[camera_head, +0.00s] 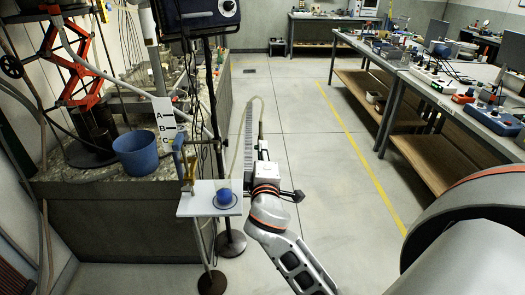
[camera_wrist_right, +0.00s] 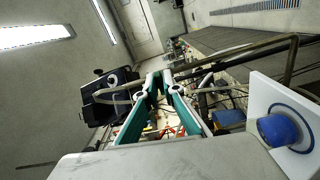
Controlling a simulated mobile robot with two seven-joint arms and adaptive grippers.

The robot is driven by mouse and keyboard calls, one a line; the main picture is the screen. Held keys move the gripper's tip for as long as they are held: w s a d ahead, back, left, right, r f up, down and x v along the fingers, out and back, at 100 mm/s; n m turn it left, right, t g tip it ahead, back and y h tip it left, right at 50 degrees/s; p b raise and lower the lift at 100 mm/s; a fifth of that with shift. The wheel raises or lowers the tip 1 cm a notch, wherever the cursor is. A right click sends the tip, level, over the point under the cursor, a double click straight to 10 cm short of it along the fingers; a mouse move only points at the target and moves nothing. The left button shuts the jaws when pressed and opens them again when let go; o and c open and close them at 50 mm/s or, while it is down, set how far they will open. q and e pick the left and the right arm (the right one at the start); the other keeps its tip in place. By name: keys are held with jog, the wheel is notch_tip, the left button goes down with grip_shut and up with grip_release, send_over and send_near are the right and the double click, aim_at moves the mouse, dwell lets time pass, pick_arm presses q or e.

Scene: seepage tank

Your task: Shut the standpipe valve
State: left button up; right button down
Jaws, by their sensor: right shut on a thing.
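A brass valve-like fitting (camera_head: 189,172) stands on a thin upright pipe at the left edge of a white plate, with a blue part (camera_head: 178,142) above it; it looks like the standpipe valve. I cannot tell whether it is open or shut. My right gripper (camera_head: 262,142) is to the right of it, apart from it, beyond the white plate. Its fingers (camera_wrist_right: 167,84) come together in the right wrist view, shut on what looks like the end of a pale hose (camera_head: 260,112). The fingers partly hide the held part. My left gripper is not in view.
The white plate (camera_head: 195,206) carries a blue round object (camera_head: 224,197). A blue bucket (camera_head: 136,154) and a white A-B-C card (camera_head: 164,115) are at the tank (camera_head: 95,222). Thin stands rise beside the tank. Benches (camera_head: 405,78) line the right; the floor between is clear.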

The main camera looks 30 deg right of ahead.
jog(key=c, duration=2.2)
grip_release()
jog(key=shift+a+f, duration=0.1)
jog(key=shift+f, duration=0.1)
jog(key=shift+r, duration=0.1)
jog(key=v, duration=1.2)
jog(key=shift+s, duration=0.15)
jog(key=a+f+g+y, duration=0.1)
jog(key=a+f+y, duration=0.2)
jog(key=f, duration=0.5)
jog(key=a+f+y, duration=0.3)
jog(key=f+y, duration=0.1)
jog(key=f, duration=0.5)
jog(key=s+a+f+m+g+y, duration=0.1)
jog(key=s+f+m, duration=0.1)
jog(key=s+f, duration=0.2)
jog(key=s+a+f+m+g+y, duration=0.1)
jog(key=s+f+m+y, duration=0.1)
jog(key=s+f, duration=0.2)
jog(key=s+a+f+m+g+y, duration=0.1)
jog(key=s+f, duration=0.3)
jog(key=f, duration=0.5)
jog(key=shift+s+a+m+y, duration=0.3)
jog(key=shift+a+m+y, duration=0.1)
jog(key=shift+a+y, duration=0.25)
